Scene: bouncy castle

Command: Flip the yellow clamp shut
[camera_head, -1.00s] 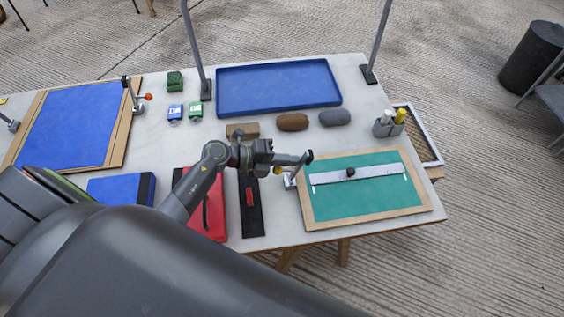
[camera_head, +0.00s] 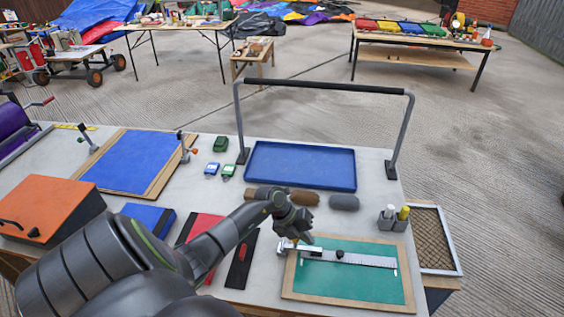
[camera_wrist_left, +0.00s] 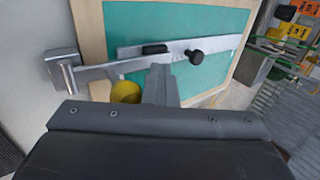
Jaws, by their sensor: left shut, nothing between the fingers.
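The clamp (camera_head: 286,246) stands at the left edge of the green board (camera_head: 350,283). In the left wrist view, its grey metal base (camera_wrist_left: 62,70) is at left and its arm reaches right, lying low toward the metal strip (camera_wrist_left: 225,45). A black pad (camera_wrist_left: 155,49) appears over the strip, beside a black knob (camera_wrist_left: 195,56); whether it touches cannot be told. The yellow handle end (camera_wrist_left: 125,92) is just left of my finger. My left gripper (camera_head: 293,238) is shut and empty, right at the clamp. My right gripper is not in view.
A blue tray (camera_head: 300,166) lies behind under a grey frame with a black bar. A brown and a grey roll (camera_head: 344,202) and a bottle holder (camera_head: 392,220) are nearby. Left are a red case (camera_head: 204,232), a black strip and a second clamp station with a blue board (camera_head: 135,162).

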